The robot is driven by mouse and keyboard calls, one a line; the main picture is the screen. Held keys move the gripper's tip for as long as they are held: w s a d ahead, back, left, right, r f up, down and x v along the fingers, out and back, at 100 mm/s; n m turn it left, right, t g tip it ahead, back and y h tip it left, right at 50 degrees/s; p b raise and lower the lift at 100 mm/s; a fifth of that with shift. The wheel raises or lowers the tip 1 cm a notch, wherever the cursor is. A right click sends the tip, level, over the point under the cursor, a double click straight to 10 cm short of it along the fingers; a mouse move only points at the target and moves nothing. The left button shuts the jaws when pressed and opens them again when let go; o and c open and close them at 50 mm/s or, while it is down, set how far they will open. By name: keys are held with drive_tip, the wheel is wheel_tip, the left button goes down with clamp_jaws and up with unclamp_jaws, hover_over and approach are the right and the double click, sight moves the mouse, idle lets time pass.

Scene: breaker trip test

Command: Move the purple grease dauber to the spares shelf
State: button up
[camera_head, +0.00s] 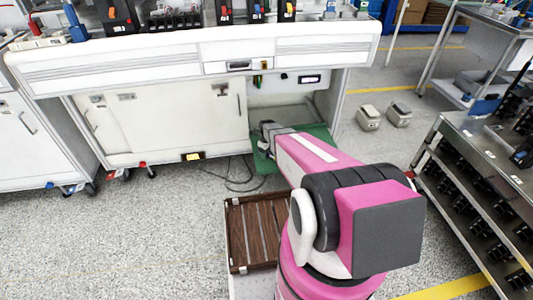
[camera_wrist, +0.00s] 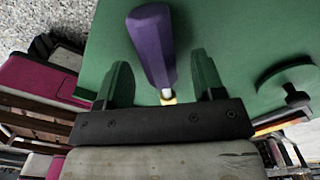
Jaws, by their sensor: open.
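The purple grease dauber (camera_wrist: 152,45) lies on or over a green surface (camera_wrist: 235,30) in the wrist view. Its pale neck and yellowish tip point toward my gripper (camera_wrist: 160,62). My gripper is open, with one green finger on each side of the dauber's lower part; contact is not clear. In the head view my gripper (camera_head: 267,136) is low over a green surface (camera_head: 320,133) by the workbench, and the dauber cannot be made out. No shelf is clearly marked as spares; a metal rack (camera_head: 447,120) with rows of black parts stands at the right.
A green disc with a black stem (camera_wrist: 287,82) is right of my gripper. A slatted brown tray (camera_head: 252,235) stands beside my arm. The white workbench (camera_head: 160,65) is behind. Two small pedal-like boxes (camera_head: 368,117) sit on the floor. A cart (camera_head: 465,92) stands upper right.

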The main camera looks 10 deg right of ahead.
wheel_tip(320, 180, up, 10)
drive_tip(key=shift+r, duration=0.2)
idle(0.8)
